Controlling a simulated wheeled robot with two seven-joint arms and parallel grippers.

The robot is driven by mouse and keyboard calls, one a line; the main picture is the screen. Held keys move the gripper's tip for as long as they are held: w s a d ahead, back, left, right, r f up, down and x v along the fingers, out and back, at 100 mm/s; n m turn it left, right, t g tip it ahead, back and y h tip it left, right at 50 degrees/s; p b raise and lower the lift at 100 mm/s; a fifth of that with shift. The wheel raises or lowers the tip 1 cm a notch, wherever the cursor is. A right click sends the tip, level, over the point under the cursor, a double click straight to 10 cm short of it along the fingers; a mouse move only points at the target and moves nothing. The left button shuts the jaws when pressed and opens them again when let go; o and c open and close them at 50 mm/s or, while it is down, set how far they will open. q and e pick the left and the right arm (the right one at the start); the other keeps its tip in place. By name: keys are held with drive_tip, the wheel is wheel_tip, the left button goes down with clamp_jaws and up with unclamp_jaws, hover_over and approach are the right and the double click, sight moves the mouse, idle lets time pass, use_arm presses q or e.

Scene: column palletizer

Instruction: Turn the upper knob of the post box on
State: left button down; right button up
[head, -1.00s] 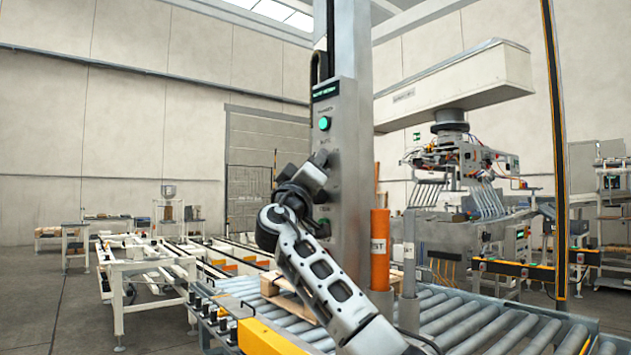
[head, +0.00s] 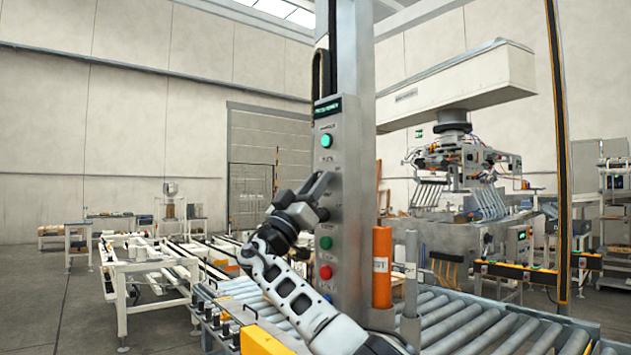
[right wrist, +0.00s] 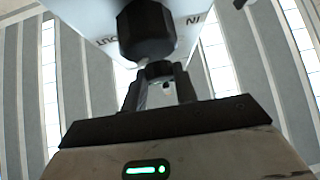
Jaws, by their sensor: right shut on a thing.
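The post box (head: 343,235) is a tall grey control panel on the column, with a small dark display at its top. My right gripper (head: 323,183) reaches its face from the left, between the lit green button and the lower knob (head: 323,214). In the right wrist view my right gripper (right wrist: 159,82) is shut on the upper knob (right wrist: 158,69), a small black knob mostly hidden by the jaws. The larger black lower knob (right wrist: 147,30) shows nearer the camera, beside upside-down IN and OUT lettering. My left gripper is not in view.
A lit green button (head: 326,141) sits above my gripper; a green button (head: 325,243) and a red button (head: 326,272) sit below. An orange post (head: 382,265) stands right of the box. A roller conveyor (head: 470,325) runs in front.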

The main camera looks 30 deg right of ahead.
drive_tip(key=o, duration=0.9)
drive_tip(key=shift+o, duration=0.3)
drive_tip(key=shift+a+f, duration=0.1)
use_arm(q)
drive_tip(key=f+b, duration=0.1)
drive_tip(key=b, duration=0.3)
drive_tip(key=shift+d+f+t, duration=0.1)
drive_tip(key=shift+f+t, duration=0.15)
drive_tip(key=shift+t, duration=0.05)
use_arm(e)
drive_tip(key=v, duration=1.5)
drive_tip(key=shift+a+f, duration=0.2)
drive_tip(key=shift+a, duration=0.1)
drive_tip(key=shift+s, duration=0.15)
